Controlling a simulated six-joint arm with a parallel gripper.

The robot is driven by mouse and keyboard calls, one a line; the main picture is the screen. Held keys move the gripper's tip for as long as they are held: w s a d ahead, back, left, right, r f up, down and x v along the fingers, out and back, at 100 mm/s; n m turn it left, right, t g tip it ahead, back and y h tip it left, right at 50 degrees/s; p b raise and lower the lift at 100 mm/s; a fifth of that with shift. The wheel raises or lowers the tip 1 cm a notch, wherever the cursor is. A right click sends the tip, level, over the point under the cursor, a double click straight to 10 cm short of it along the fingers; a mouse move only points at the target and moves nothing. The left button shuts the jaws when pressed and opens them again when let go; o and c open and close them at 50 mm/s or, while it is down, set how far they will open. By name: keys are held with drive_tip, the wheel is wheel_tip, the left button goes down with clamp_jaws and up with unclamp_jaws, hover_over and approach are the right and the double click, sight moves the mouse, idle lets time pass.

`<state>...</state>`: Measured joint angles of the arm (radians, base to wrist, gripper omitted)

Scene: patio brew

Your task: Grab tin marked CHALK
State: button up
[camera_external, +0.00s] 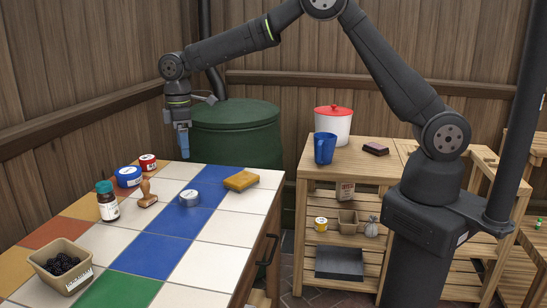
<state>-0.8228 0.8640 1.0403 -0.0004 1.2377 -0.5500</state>
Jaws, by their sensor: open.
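Small round tins stand on the tiled table (210,232): a blue one (128,178), a red one (148,163) and a grey one (189,198). A small yellow container (321,224) sits on the lower shelf of the wooden bench. The lettering on all of these is too small to read, so I cannot tell which is marked CHALK. My gripper (184,154) points down over the far edge of the table, above and apart from the tins. It is open, with nothing seen in it.
A brown bottle (107,202), a wooden stamp (148,194), a yellow sponge-like block (241,181) and a berry basket (62,266) share the table. The bench holds a blue jug (324,148) and a red-lidded pot (333,125). A green barrel (235,138) stands behind.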

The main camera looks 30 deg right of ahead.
sight(189, 194)
wheel_tip(189, 194, down, 16)
drive_tip(key=shift+d+r, duration=0.1)
drive_tip(key=c, duration=1.1)
